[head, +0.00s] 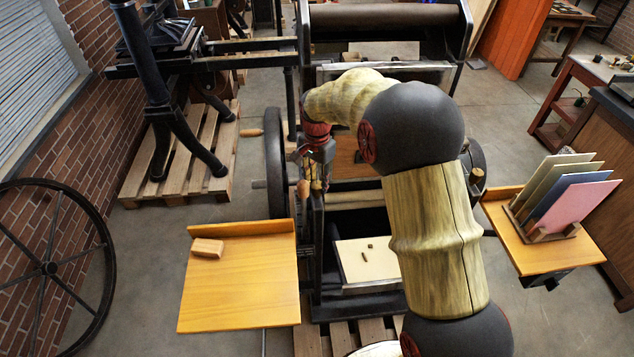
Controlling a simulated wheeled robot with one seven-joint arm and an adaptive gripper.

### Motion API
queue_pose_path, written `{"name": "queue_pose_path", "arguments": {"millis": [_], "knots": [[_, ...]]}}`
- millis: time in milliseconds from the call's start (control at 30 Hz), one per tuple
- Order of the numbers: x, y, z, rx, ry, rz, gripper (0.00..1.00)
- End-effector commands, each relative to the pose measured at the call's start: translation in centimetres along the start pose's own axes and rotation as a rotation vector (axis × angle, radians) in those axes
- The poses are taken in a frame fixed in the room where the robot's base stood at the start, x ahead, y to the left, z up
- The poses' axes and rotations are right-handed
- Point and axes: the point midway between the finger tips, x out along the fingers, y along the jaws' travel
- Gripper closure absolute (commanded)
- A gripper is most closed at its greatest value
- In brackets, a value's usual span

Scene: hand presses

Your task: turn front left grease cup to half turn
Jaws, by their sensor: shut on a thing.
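The press (317,250) stands in the middle, with a dark side frame on its left. My gripper (314,178) reaches down over the front left of that frame from my arm. Its fingers are closed together around a small brass-coloured part, which I take to be the front left grease cup (316,186). The fingers hide most of the cup, and its turn angle cannot be read. A short orange-brown handle-like piece (303,189) shows just left of the fingers.
A wooden side table (240,285) with a small wooden block (207,248) juts out left of the press. A pale plate (366,263) lies on the press bed. A rack with coloured boards (572,195) stands on the right shelf. A spoked wheel (49,268) is far left.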

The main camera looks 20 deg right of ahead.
Motion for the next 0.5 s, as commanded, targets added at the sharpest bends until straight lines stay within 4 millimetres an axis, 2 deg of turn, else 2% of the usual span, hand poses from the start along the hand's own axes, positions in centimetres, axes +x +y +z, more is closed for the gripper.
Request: {"name": "queue_pose_path", "arguments": {"millis": [267,500], "knots": [[-0.07,-0.05,-0.01,0.029,0.0,-0.001,0.95],[-0.15,-0.05,0.0,0.154,0.0,-0.001,0.95]]}}
